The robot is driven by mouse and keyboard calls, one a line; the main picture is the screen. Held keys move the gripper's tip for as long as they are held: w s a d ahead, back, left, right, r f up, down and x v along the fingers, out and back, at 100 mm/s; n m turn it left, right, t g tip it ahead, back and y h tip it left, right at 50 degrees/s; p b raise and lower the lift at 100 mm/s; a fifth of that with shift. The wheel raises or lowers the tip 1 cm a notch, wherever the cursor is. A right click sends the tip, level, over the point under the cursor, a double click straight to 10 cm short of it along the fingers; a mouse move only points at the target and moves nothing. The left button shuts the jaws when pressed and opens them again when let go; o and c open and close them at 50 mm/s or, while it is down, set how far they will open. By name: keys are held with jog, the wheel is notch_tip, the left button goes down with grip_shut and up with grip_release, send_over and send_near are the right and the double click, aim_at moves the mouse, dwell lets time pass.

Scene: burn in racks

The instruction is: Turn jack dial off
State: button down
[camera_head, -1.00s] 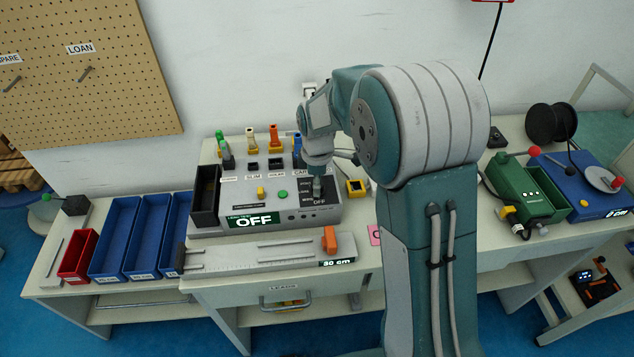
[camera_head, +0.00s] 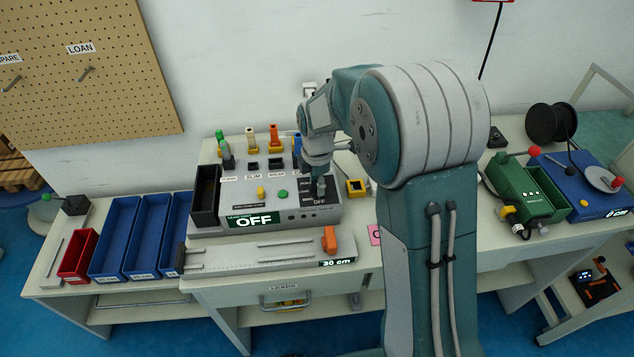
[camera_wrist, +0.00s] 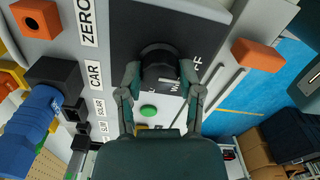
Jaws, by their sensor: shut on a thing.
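The dial (camera_wrist: 158,62) is a round black knob on a dark panel of the grey test box (camera_head: 265,202). In the wrist view my gripper (camera_wrist: 160,85) has one finger on each side of the knob and is shut on it. In the head view my gripper (camera_head: 319,186) points down at the dark dial panel (camera_head: 308,194) at the box's right side, and the knob itself is mostly hidden. The word OFF shows on the panel. The box's front display (camera_head: 254,220) reads OFF.
Yellow and green buttons (camera_head: 283,194) lie left of the dial panel. Several coloured plugs (camera_head: 274,139) stand along the box's back. A slide rail with an orange block (camera_head: 330,239) lies in front. Blue bins (camera_head: 116,236) stand left. A green crank box (camera_head: 527,190) stands right.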

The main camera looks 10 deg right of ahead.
aim_at(316, 183)
jog(key=shift+c, duration=1.3)
grip_release()
jog(key=shift+f, duration=0.1)
jog(key=shift+r, duration=0.2)
notch_tip(316, 183, up, 12)
jog(key=shift+f, duration=0.2)
jog(key=shift+w, duration=0.1)
jog(key=s+d+r+m+t, duration=0.2)
jog(key=s+m, duration=0.5)
jog(key=s, duration=0.1)
jog(key=s+d+r+m+t, duration=0.1)
jog(key=s+d+r+m, duration=0.1)
jog(key=s+m, duration=0.5)
jog(key=s+d+r+m+t, duration=0.2)
jog(key=s+m, duration=0.4)
jog(key=s, duration=0.4)
jog(key=shift+s+r+m+t, duration=0.3)
jog(key=shift+s+r+m, duration=0.1)
jog(key=shift+r, duration=0.05)
